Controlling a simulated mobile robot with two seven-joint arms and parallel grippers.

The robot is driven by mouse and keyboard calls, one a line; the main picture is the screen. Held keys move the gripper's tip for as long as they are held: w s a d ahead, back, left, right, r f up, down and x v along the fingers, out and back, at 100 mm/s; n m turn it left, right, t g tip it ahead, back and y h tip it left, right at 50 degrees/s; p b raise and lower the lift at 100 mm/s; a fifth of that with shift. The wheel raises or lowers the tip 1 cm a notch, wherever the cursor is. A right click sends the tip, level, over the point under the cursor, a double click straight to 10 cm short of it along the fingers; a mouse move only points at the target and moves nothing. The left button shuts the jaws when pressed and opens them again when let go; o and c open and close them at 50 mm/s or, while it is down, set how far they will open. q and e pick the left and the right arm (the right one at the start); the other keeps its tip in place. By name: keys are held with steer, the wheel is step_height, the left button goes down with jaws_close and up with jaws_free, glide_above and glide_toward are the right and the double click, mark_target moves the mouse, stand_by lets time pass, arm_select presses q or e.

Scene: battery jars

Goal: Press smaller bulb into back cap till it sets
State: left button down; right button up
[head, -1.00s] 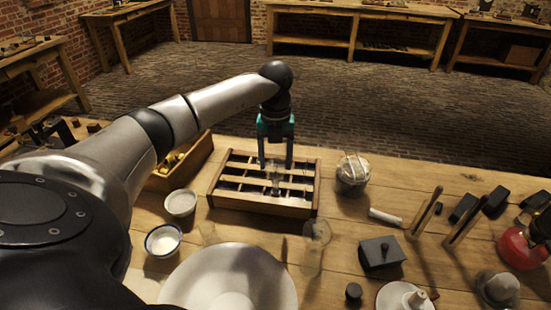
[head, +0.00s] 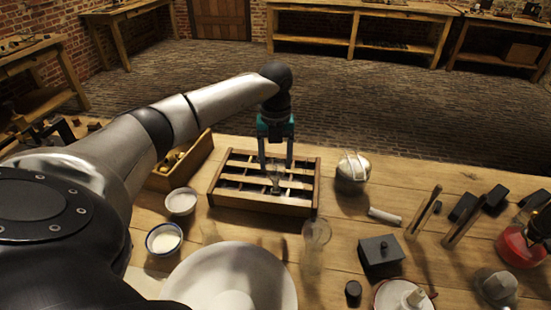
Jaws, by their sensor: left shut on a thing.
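My left gripper (head: 276,166) comes down from above over the slatted wooden rack (head: 264,204). It is shut on a small clear glass bulb (head: 276,182), which sits low between its fingers at the rack's slats. The bulb is small and see-through, so its outline is hard to make out. The back cap cannot be told apart under the slats and the bulb. My right gripper is not in view.
A larger clear glass piece (head: 316,233) stands in front of the rack. A wide white basin (head: 225,270) and a blue-rimmed bowl (head: 164,239) are nearer. A wrapped round jar (head: 352,174) stands right of the rack; a wooden box (head: 181,160) is on its left.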

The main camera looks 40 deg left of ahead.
arm_select(q)
steer(key=shift+f, duration=1.1)
stand_by(2.4)
steer(key=shift+f, duration=0.1)
stand_by(2.7)
jaws_free()
stand_by(0.4)
step_height(320, 180, up, 15)
steer(key=p, duration=0.2)
steer(key=shift+r, duration=0.2)
